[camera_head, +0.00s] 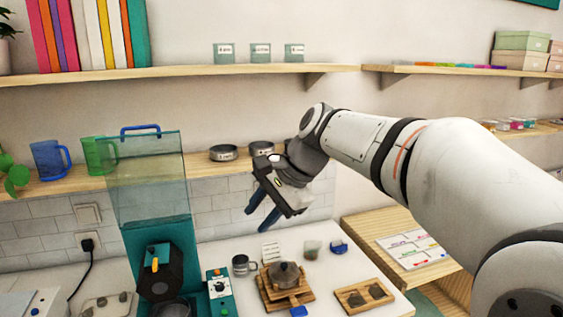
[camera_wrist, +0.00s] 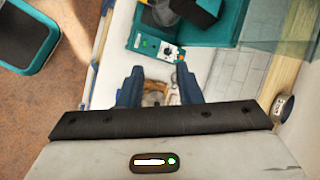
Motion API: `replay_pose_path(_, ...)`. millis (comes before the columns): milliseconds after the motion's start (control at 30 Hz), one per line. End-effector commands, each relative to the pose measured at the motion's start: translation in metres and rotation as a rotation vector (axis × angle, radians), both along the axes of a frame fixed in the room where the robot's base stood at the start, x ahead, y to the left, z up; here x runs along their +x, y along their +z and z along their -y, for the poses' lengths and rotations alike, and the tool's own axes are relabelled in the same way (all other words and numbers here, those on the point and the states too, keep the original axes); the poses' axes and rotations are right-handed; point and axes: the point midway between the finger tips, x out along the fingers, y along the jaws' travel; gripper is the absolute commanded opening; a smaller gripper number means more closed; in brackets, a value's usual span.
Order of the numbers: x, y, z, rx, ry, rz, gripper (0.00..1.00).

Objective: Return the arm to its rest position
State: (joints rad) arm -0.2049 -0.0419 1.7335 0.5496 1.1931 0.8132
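My arm (camera_head: 440,170) reaches in from the right in the head view, raised above the white counter. My gripper (camera_head: 258,219) hangs in the air in front of the tiled wall, its blue fingers pointing down and left. In the wrist view the two fingers of my gripper (camera_wrist: 159,75) stand apart with a clear gap between them. Nothing is held; the brownish things seen through the gap lie farther away, on the counter. The dark pot (camera_head: 285,273) on its wooden stand (camera_head: 273,297) is below my gripper, apart from it.
The counter (camera_head: 225,252) holds a metal cup (camera_head: 241,264), a wooden tray (camera_head: 351,303) and a teal machine (camera_head: 160,235) with a raised clear lid (camera_head: 146,190). A wooden shelf (camera_head: 70,185) with mugs and tins runs behind my gripper. A higher shelf (camera_head: 190,72) is above.

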Motion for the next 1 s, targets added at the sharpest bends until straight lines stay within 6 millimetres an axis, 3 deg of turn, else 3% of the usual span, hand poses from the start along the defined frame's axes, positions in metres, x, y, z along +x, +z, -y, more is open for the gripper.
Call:
replay_pose_path(33,-0.019,-0.022,0.026,-0.071,0.034,0.053,0.32)
replay_pose_path(200,-0.083,-0.092,0.104,-0.344,0.234,0.212,0.32)
replay_pose_path(400,-0.150,-0.161,0.166,-0.599,0.489,0.301,0.32)
replay_pose_path(600,-0.180,-0.191,0.187,-0.705,0.623,0.325,0.32)
replay_pose_path(1000,-0.182,-0.193,0.189,-0.712,0.638,0.324,0.32)
